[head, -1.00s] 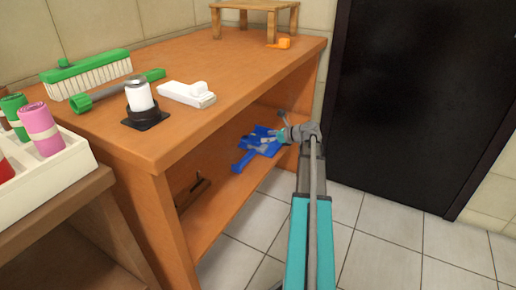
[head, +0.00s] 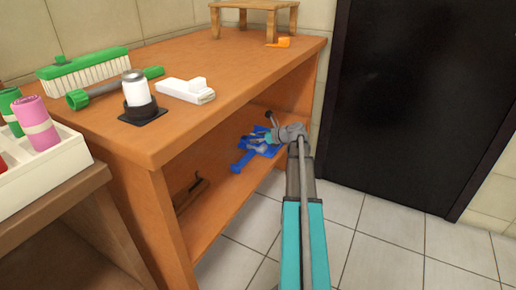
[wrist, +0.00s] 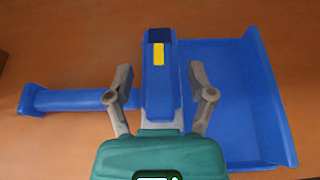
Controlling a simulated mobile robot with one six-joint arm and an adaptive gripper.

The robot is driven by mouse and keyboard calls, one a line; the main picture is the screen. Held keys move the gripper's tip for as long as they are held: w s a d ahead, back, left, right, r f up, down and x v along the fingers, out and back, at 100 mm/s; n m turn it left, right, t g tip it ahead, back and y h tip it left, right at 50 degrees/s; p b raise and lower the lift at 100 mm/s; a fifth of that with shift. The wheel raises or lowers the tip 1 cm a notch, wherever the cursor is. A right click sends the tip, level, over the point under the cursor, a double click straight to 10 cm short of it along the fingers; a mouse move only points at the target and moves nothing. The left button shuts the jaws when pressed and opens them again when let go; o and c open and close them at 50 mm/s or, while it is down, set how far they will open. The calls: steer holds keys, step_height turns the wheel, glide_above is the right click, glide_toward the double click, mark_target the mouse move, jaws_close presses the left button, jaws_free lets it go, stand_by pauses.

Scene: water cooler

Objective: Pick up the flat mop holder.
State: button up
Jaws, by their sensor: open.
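A long blue piece with a dark end, a yellow patch and grey edges (wrist: 161,85) lies on the lower shelf; it looks like the flat mop holder, though I cannot be sure. It overlaps a blue dustpan (wrist: 232,90), whose handle points left. My gripper (wrist: 160,78) is open, with one finger on each side of the long blue piece in the wrist view. I cannot tell whether the fingers touch it. In the head view my gripper (head: 262,140) reaches under the tabletop, over the blue items, and partly hides them.
The orange wooden table (head: 185,125) has its top above my gripper, and a leg (head: 170,225) stands at the front left. On top are a green brush (head: 85,72) and a white device (head: 186,90). A dark door (head: 420,110) is at the right. The tiled floor in front is clear.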

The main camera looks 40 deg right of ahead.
stand_by(0.3)
jaws_close()
steer(key=shift+r, duration=0.2)
stand_by(0.4)
step_height(320, 180, up, 2)
steer(key=shift+p, duration=1.25)
steer(key=s+a+r+p, duration=0.2)
steer(key=s+r+p, duration=0.3)
steer(key=s, duration=0.1)
steer(key=s+a+r+p, duration=0.2)
steer(key=s+r+p, duration=0.3)
steer(key=s, duration=0.2)
steer(key=shift+s+a+r+p, duration=0.15)
steer(key=shift+a+r+p, duration=0.15)
steer(key=shift+a, duration=0.05)
